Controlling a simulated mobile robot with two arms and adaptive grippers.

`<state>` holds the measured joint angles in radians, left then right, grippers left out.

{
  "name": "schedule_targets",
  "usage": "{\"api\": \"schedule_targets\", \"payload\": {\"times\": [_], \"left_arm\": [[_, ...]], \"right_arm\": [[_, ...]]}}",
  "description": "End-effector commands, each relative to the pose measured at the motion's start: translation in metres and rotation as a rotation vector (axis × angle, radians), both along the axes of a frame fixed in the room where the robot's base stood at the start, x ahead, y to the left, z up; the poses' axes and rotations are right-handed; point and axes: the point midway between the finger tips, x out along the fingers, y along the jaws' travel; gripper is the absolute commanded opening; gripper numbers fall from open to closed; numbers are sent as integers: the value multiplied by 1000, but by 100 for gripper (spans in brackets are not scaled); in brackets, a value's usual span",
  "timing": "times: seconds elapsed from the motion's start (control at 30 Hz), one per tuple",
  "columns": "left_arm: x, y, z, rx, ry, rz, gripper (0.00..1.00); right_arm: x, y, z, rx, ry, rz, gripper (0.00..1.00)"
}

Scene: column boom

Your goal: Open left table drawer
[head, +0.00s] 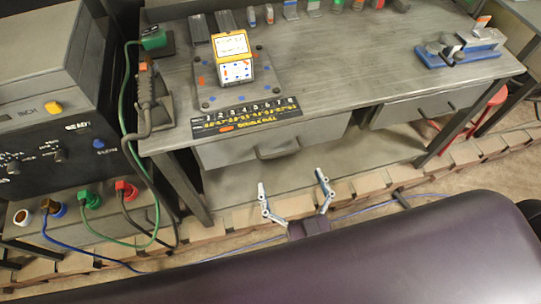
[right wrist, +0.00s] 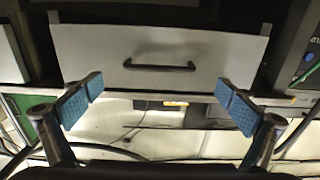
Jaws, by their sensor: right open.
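The table (head: 370,60) has a grey left drawer (head: 270,145) under its top, with a dark bar handle (head: 277,152); the drawer looks shut. In the right wrist view the drawer front (right wrist: 90,45) fills the upper middle, and its handle (right wrist: 160,66) is centred between and beyond my fingertips. My right gripper (head: 290,180) is open and empty, in front of and below the handle, apart from it. In the right wrist view its blue-padded fingers (right wrist: 160,90) are spread wide on both sides of the handle. My left gripper is not in view.
A right drawer (head: 425,104) sits farther along the table. On the top are a yellow-and-white box (head: 233,58), a numbered black strip (head: 245,115) and a blue-based device (head: 462,47). A dark equipment cabinet (head: 60,145) with cables stands at left. A red stool (head: 490,105) is at right.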

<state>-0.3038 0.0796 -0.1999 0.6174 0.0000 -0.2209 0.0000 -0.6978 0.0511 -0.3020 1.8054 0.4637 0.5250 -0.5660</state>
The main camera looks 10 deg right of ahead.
Motion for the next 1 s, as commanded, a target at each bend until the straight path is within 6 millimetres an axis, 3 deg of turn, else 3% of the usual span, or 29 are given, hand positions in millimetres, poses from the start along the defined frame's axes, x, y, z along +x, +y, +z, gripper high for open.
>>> {"api": "schedule_targets", "payload": {"times": [0.5, 0.9, 1.0], "left_arm": [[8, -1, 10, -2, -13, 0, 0], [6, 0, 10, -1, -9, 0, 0], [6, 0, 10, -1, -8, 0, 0]], "right_arm": [[68, 1, 5, 0, -10, -5, 100], [78, 2, 4, 1, -7, -4, 100], [78, 2, 4, 1, -7, -4, 90]]}}
